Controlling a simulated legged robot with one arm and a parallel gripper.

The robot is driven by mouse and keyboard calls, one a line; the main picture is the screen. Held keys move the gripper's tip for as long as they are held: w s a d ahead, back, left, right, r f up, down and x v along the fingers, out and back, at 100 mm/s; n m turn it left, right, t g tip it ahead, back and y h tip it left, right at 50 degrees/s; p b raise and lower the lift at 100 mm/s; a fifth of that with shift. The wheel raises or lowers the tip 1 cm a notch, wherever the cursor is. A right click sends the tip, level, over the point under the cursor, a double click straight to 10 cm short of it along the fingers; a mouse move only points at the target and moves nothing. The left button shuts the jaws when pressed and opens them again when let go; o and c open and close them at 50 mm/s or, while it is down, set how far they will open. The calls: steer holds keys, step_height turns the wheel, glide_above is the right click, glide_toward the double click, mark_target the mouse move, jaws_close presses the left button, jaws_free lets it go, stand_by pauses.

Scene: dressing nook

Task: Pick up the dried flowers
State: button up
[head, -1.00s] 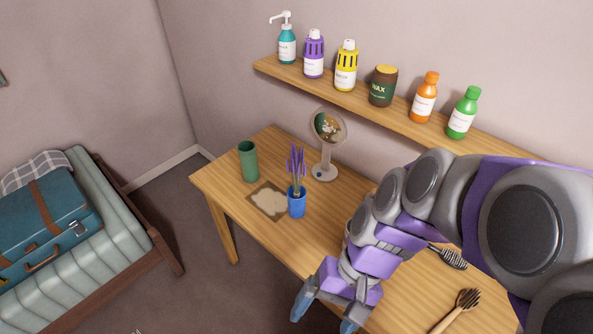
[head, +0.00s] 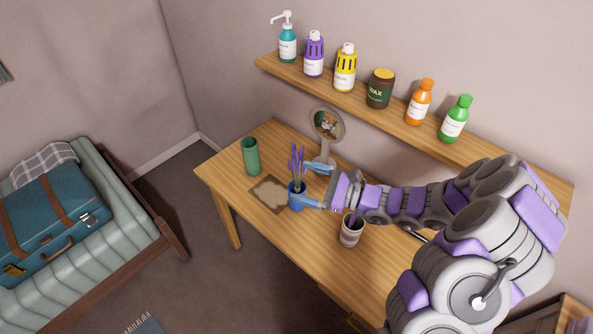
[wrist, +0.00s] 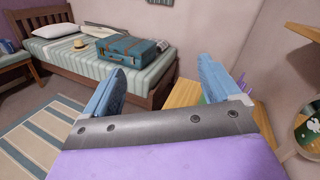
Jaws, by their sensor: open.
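The dried flowers are purple stems (head: 297,160) standing upright in a blue pot (head: 297,198) on the wooden table. My gripper (head: 304,183) is open and empty, reaching in from the right at the pot. In the head view one finger shows just right of the stems and the other overlaps the pot's right side. In the wrist view, purple stems (wrist: 246,86) show just outside the right finger, which partly hides them. I cannot tell whether the fingers touch the pot or stems.
A mirror (head: 327,124) stands close behind the flowers. A striped cup (head: 351,232) stands under my arm. A shelf (head: 398,117) with several bottles is above. The table's left front is clear.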

steer(key=w+d+f+m+t+h+p, duration=0.2)
steer(key=w+d+f+m+t+h, duration=0.1)
steer(key=w+d+f+m+t, duration=0.4)
steer(key=shift+m+g, duration=0.3)
steer(key=shift+g, duration=0.2)
steer(key=b+x, duration=0.1)
steer(key=x, duration=0.4)
steer(key=f+x, duration=0.1)
steer(key=x, duration=0.4)
steer(key=b+x, duration=0.1)
steer(key=x, duration=0.4)
steer(key=shift+w+d+f+b, duration=0.15)
steer(key=shift+w+f+b, duration=0.2)
steer(key=shift+w+a, duration=0.25)
steer(key=shift+a, duration=0.2)
steer(key=shift+d+r, duration=0.1)
steer(key=c, duration=1.4)
